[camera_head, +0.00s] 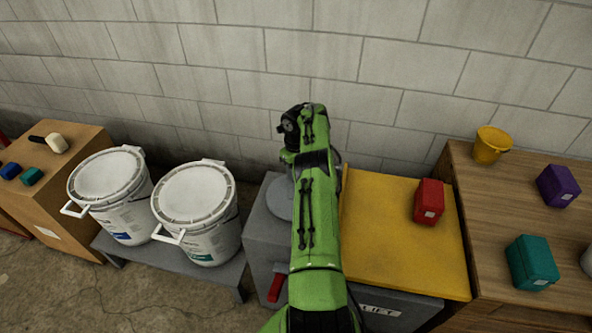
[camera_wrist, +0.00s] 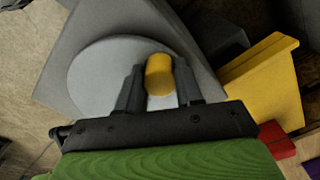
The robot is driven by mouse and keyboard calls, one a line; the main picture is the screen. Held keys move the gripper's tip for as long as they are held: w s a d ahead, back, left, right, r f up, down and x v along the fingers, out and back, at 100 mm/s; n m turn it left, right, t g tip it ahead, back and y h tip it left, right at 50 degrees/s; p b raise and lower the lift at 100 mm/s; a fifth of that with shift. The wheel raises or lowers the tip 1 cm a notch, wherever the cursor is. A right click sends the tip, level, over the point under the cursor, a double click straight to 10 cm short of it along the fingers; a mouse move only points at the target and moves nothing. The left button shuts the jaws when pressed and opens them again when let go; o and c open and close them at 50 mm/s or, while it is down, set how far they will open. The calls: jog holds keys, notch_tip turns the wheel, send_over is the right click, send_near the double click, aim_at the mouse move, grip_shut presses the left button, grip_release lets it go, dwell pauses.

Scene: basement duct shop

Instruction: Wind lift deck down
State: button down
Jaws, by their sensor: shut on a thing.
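The yellow lift deck (camera_head: 385,240) is a flat panel right of my arm, with a red box (camera_head: 429,202) on it. A dark front below it carries a "LIFT" label (camera_head: 380,311). Left of the deck stands a grey housing (camera_head: 262,238) with a round grey wheel (camera_head: 279,199) on top, partly hidden by my arm. In the wrist view the wheel (camera_wrist: 95,75) bears an upright yellow knob (camera_wrist: 159,75). My gripper (camera_wrist: 158,88) is shut on the knob, one finger on each side. The arm hides the gripper and knob in the head view.
A red lever (camera_head: 275,288) sticks out of the housing's front. Two white buckets (camera_head: 108,185) (camera_head: 197,205) stand on a low grey bench at left. A block wall is close behind.

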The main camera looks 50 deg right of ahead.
jog(key=shift+w, duration=0.1)
jog(key=c, duration=0.7)
grip_release()
jog(key=shift+c, duration=0.2)
notch_tip(320, 180, up, 16)
jog(key=p, duration=0.9)
jog(key=shift+f, duration=0.1)
